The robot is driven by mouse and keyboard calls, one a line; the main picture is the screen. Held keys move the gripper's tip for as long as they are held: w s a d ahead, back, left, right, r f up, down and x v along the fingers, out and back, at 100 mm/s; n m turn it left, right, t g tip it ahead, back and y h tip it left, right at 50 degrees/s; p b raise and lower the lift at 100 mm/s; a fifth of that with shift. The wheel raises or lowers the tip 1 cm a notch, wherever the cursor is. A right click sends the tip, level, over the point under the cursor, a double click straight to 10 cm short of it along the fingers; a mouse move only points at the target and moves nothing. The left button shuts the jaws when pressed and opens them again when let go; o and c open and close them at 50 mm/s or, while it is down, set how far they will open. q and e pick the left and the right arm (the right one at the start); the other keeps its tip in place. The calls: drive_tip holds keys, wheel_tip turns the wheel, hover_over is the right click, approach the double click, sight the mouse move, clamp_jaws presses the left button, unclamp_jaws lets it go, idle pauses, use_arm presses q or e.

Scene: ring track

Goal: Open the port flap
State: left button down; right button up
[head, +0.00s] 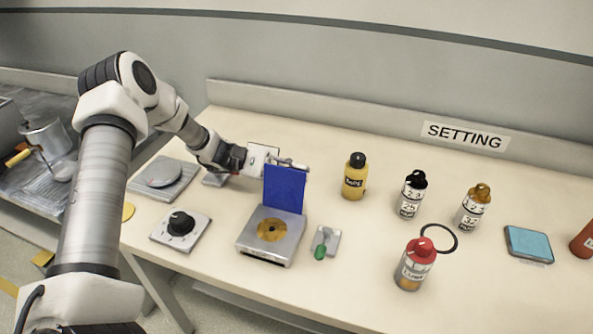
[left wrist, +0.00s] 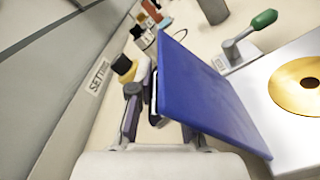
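The port flap is a blue panel (head: 284,189) standing roughly upright at the back edge of a grey port box (head: 271,247). A brass ring with a dark centre lies uncovered on the box top; the ring (left wrist: 300,87) also shows in the left wrist view. My left gripper (head: 292,164) is behind the flap, near its top edge. In the left wrist view the blue flap (left wrist: 205,95) fills the middle and hides part of my left fingers (left wrist: 143,108). I cannot tell whether they touch it or how far apart they are. My right gripper is out of view.
A green-tipped lever (head: 325,243) stands right of the box, and a black dial (head: 181,225) left of it. Several bottles, including a yellow one (head: 355,177) and a red-capped one (head: 415,265), stand to the right. A black ring (head: 440,237) lies among them.

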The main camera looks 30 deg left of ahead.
use_arm(q)
drive_tip(key=shift+s+r+m+b, duration=0.15)
drive_tip(key=shift+r+m+b, duration=0.3)
drive_tip(key=shift+b, duration=0.45)
drive_tip(key=shift+s+r+m+b, duration=0.1)
drive_tip(key=shift+s+m+b, duration=0.2)
drive_tip(key=shift+m, duration=0.15)
drive_tip(key=shift+s+d+r+m, duration=0.1)
drive_tip(key=shift+d+r+m, duration=0.05)
drive_tip(key=shift+r+m, duration=0.15)
drive_tip(key=c, duration=1.2)
unclamp_jaws()
drive_tip(key=shift+r, duration=0.1)
drive_tip(key=shift+c, duration=0.2)
drive_tip(key=shift+s, duration=0.2)
drive_tip(key=shift+f, duration=0.2)
